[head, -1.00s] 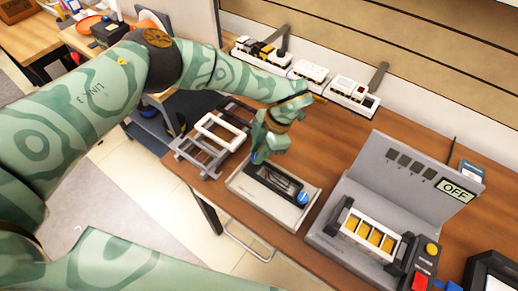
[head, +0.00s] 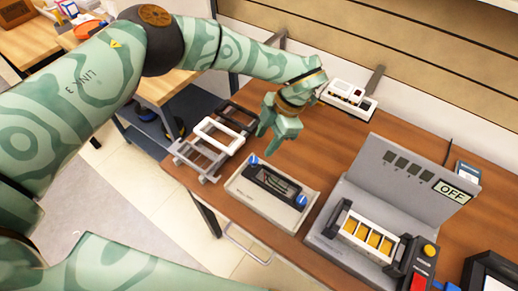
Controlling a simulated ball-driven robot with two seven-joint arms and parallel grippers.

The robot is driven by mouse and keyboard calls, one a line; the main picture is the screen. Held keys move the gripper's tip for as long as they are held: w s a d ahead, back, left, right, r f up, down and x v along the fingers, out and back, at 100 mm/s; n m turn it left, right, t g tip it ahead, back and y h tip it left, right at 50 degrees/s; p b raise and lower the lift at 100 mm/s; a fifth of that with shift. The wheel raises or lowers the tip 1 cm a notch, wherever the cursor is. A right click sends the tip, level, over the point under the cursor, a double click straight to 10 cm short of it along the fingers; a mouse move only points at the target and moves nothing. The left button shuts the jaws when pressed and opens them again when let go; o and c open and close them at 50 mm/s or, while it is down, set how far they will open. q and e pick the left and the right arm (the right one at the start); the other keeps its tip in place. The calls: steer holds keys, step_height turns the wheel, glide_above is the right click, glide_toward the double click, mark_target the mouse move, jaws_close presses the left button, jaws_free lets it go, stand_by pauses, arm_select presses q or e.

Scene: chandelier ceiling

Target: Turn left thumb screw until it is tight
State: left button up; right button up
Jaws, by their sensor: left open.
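A grey fixture (head: 246,196) with a dark frame (head: 276,182) on it lies on the wooden table. The left thumb screw (head: 254,159) is a small blue knob at the frame's upper left end. The right thumb screw (head: 302,200) is a larger-looking blue knob at its lower right end. My left gripper (head: 266,143) is open and empty, pointing down just above and right of the left thumb screw, apparently apart from it. How far the screw is turned cannot be seen. My right gripper is not in view.
A rack with a white frame (head: 218,137) stands left of the fixture. To the right is a grey test station (head: 412,184) with an "OFF" display and yellow cells. A white module tray (head: 348,99) lies at the back wall. Bare table lies between fixture and station.

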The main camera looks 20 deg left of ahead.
arm_select(q)
steer(key=v, duration=0.9)
steer(key=shift+r, duration=0.3)
